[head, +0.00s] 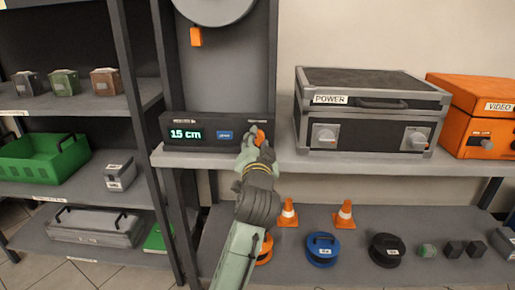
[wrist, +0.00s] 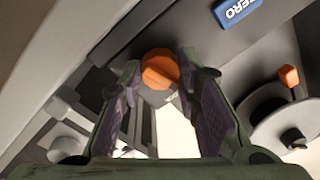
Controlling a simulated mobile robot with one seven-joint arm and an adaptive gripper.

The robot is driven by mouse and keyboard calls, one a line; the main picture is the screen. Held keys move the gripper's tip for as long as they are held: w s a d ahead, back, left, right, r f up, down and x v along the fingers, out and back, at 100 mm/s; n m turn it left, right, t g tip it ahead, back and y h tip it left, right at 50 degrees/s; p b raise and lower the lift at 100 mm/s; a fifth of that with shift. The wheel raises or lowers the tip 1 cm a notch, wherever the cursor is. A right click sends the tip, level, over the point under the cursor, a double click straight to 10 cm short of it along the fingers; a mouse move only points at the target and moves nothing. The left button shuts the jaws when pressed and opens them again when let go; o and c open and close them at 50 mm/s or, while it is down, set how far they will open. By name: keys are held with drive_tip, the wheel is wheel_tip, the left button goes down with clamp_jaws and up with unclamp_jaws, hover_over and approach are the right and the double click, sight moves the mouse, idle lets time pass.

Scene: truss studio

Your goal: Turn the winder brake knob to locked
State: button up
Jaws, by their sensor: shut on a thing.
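The winder brake knob (head: 259,136) is orange and sits at the right end of the dark front panel of the winder (head: 217,136). The orange knob (wrist: 160,68) also shows in the wrist view, between my two fingers. My gripper (head: 250,142) reaches up to the panel from below and is shut on the knob. In the wrist view my gripper (wrist: 160,88) has a finger on either side of the knob. Small lettering beside the knob is too small and covered to read, so I cannot tell its setting.
The panel has a lit "15 cm" display (head: 185,134) and a blue ZERO button (wrist: 237,10) close to the knob. Above is a grey disc (head: 214,5) with an orange handle (head: 196,37). The POWER case (head: 372,108) stands to the right. Two cones (head: 344,213) stand on the lower shelf.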

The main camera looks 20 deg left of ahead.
drive_tip(key=m+b, duration=0.3)
drive_tip(key=m, duration=0.3)
drive_tip(key=shift+f+m, duration=0.15)
drive_tip(key=shift+m, duration=0.25)
drive_tip(key=m+b, duration=0.1)
drive_tip(key=m, duration=0.2)
drive_tip(key=m+b, duration=0.1)
drive_tip(key=m, duration=0.1)
drive_tip(key=shift+m+t+h+b, duration=0.3)
drive_tip(key=shift+m+h, duration=0.1)
drive_tip(key=o, duration=1.2)
drive_tip(key=shift+c, duration=0.2)
